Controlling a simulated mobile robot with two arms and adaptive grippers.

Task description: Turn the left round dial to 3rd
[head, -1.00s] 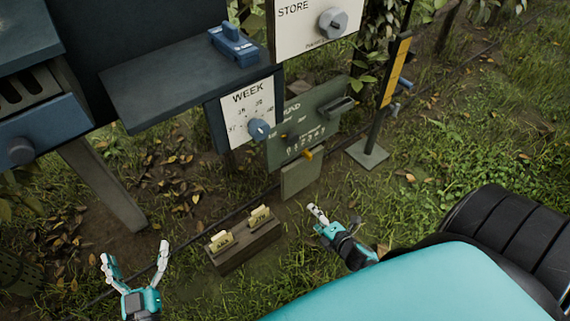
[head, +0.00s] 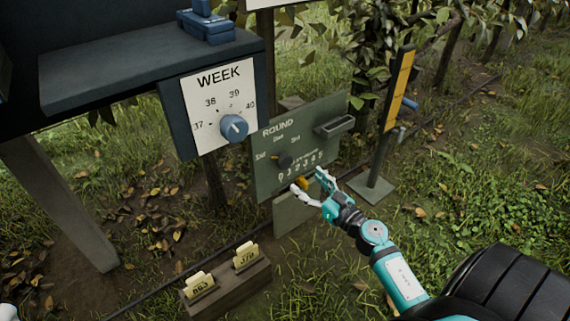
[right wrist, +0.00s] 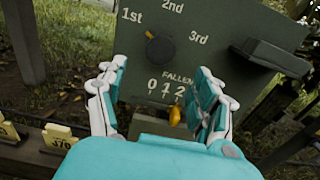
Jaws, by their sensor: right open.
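The dark round dial (head: 284,160) is on the left of the green ROUND board (head: 262,184), with the marks 1st, 2nd and 3rd around it. In the right wrist view the dial (right wrist: 160,50) has a small orange mark at its upper left, towards 1st. My right gripper (head: 309,180) is open and empty in front of the board's lower part. In the right wrist view its fingers (right wrist: 160,68) stand apart below the dial, with no visible contact on it. Only a white bit of my left gripper (head: 8,312) shows at the lower left corner.
A FALLEN counter (right wrist: 170,86) and a yellow lever (right wrist: 175,115) are below the dial. A dark tray-like part (head: 335,127) juts out at the board's right. A WEEK panel (head: 212,85) with a blue dial (head: 234,128) is left. A wooden block (head: 228,288) holds yellow tags.

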